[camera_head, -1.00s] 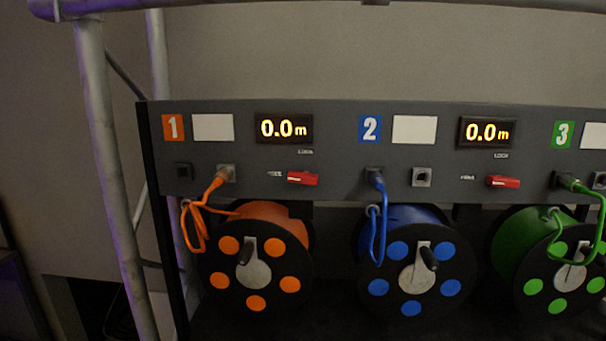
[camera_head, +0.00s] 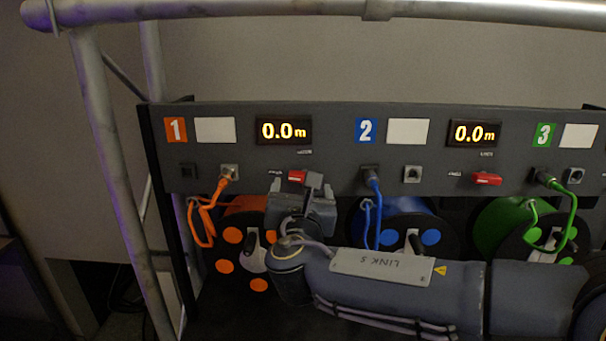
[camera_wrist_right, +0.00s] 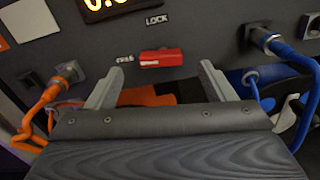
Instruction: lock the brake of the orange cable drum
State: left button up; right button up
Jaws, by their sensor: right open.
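The orange cable drum (camera_head: 224,267) hangs under panel section 1, partly hidden by my right arm. Its red brake lever (camera_head: 296,176) sits on the panel below the 0.0 m display. In the right wrist view the red lever (camera_wrist_right: 161,57) lies roughly horizontal, with the LOCK label (camera_wrist_right: 156,20) above it and the FREE label (camera_wrist_right: 124,59) to its left. My right gripper (camera_wrist_right: 158,80) is open, with one finger to each side of the lever and just below it; no contact shows. In the head view the right gripper (camera_head: 296,184) covers part of the lever. My left gripper is not in view.
The orange cable (camera_head: 206,220) loops at the left and the blue cable (camera_head: 374,205) hangs right of my gripper. Blue (camera_head: 432,237) and green (camera_head: 503,213) drums stand to the right. A truss tube (camera_head: 110,180) rises at the left.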

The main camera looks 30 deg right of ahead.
aim_at(303, 177)
jog(key=p+x, duration=0.1)
jog(key=x, duration=0.4)
jog(key=shift+w+d, duration=0.25)
jog(key=shift+w, duration=0.05)
jog(key=c, duration=1)
jog(key=shift+s+d+f+m+b, duration=0.1)
jog(key=shift+d+m+b, duration=0.05)
jog(key=shift+m+b, duration=3)
jog(key=shift+s+d+f+m+b, duration=0.15)
jog(key=shift+m+b, duration=2.25)
jog(key=shift+b, duration=1.55)
jog(key=shift+d+f+m+b, duration=0.1)
jog(key=shift+m+b, duration=2.65)
jog(key=shift+b, duration=0.8)
jog(key=shift+r, duration=0.1)
